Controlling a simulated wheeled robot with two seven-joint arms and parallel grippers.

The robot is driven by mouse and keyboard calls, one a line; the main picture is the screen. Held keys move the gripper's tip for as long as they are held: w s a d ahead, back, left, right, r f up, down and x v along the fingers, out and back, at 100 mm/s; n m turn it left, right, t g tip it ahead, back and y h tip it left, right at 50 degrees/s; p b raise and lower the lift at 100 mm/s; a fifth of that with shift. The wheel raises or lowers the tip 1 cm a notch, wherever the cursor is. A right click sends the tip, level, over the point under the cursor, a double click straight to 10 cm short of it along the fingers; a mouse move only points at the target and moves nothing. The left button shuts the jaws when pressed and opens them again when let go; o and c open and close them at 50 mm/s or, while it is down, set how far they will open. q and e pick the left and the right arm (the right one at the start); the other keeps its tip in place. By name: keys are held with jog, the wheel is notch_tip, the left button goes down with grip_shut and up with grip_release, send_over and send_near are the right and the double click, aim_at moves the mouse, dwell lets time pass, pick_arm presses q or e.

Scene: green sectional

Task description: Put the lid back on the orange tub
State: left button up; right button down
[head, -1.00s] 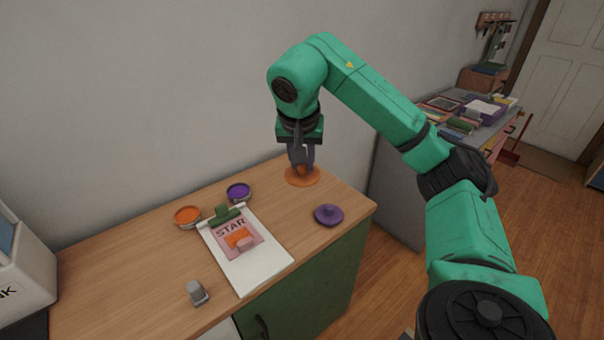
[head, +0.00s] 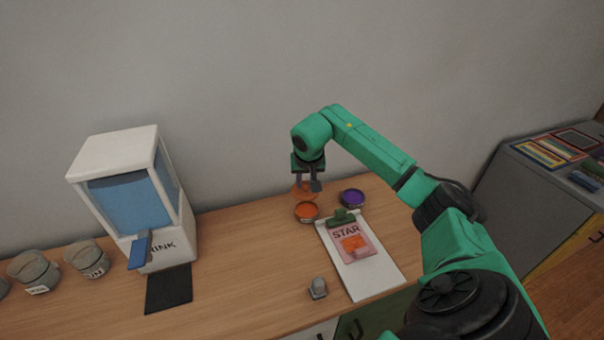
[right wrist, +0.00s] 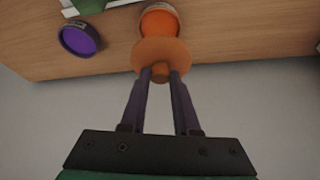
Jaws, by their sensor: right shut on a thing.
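The orange tub (head: 307,212) stands open on the wooden counter, left of the clipboard, with orange showing inside. It also shows in the right wrist view (right wrist: 160,22). My right gripper (head: 308,185) is shut on the knob of the orange lid (head: 303,194) and holds it just above and behind the tub, apart from it as far as I can tell. In the right wrist view the lid (right wrist: 160,53) hangs between the fingertips (right wrist: 160,73) and covers part of the tub's rim. My left gripper is in neither view.
An open purple tub (head: 353,198) stands right of the orange tub. A clipboard (head: 370,280) with a STAR card lies in front. A grey stamp-like object (head: 318,288) stands at the front. A drink dispenser (head: 135,200) and several grey pots (head: 88,258) are at left.

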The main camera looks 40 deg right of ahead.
aim_at(308, 191)
jog(key=f+b, duration=0.2)
jog(key=f, duration=0.1)
jog(key=f+b, duration=0.1)
jog(key=shift+s+d+f+b, duration=0.15)
jog(key=shift+s+b, duration=0.1)
jog(key=shift+b, duration=0.05)
jog(key=shift+f+b, duration=0.45)
jog(key=shift+f, duration=0.4)
jog(key=shift+r+p, duration=0.1)
jog(key=shift+p, duration=0.2)
jog(key=shift+f, duration=0.25)
dwell(0.4)
dwell(0.4)
jog(key=c, duration=0.6)
grip_release()
